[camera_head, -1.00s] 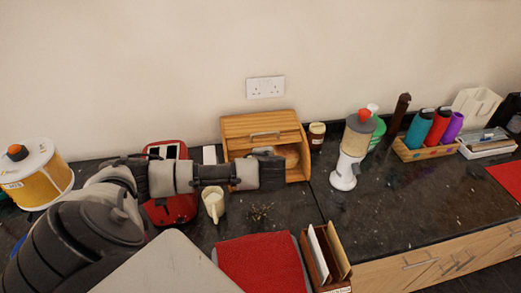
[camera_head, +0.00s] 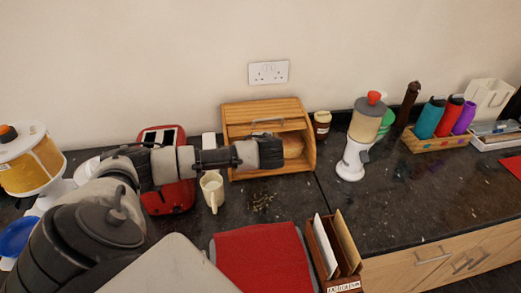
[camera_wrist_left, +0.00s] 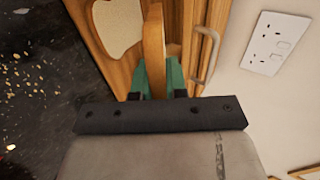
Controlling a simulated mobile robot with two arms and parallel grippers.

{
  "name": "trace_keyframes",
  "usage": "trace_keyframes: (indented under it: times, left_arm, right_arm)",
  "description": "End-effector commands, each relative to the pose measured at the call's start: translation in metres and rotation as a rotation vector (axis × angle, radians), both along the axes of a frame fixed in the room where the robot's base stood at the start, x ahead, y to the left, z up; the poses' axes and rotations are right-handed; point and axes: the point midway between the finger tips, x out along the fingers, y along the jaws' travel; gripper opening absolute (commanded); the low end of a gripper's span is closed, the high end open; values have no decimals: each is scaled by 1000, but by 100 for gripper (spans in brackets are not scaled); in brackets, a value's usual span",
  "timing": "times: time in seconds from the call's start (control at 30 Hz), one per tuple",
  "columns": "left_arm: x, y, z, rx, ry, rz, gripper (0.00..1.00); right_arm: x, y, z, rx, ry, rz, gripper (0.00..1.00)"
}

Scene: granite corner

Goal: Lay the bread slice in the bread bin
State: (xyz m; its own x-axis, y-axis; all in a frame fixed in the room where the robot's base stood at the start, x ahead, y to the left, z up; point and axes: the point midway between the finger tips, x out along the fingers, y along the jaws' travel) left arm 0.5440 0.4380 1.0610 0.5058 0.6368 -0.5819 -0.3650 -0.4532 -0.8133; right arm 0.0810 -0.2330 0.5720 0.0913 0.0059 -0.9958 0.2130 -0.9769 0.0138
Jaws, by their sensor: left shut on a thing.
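The wooden bread bin (camera_head: 262,108) stands against the wall with its front open. My left gripper (camera_wrist_left: 155,76) is at the opening and shut on a bread slice (camera_wrist_left: 153,38). The slice shows edge-on between the green fingertips and reaches into the bin. Another pale slice with a brown crust (camera_wrist_left: 118,25) shows inside the bin, beside the held one. In the head view my left arm's end (camera_head: 268,152) covers part of the opening and the fingertips are hard to make out. My right gripper is not in view.
A red toaster (camera_head: 168,198) and a cream mug (camera_head: 212,190) stand left of the bin. A brown jar (camera_head: 321,125) is close on its right. A red cloth (camera_head: 262,258) and a letter rack (camera_head: 334,252) lie in front. Crumbs (camera_head: 262,202) lie on the dark counter.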

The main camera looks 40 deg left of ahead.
Motion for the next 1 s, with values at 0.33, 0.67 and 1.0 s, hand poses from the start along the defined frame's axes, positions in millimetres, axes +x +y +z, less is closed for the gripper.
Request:
trace_keyframes:
  times: [0.33,0.67,1.0]
  left_arm:
    - [12,16,-23,1,-1,1,0]
    - [24,30,-39,0,0,1,0]
    - [36,45,-57,-1,-1,2,0]
  right_arm:
    - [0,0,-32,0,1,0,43]
    - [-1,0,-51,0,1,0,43]
    - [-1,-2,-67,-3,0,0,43]
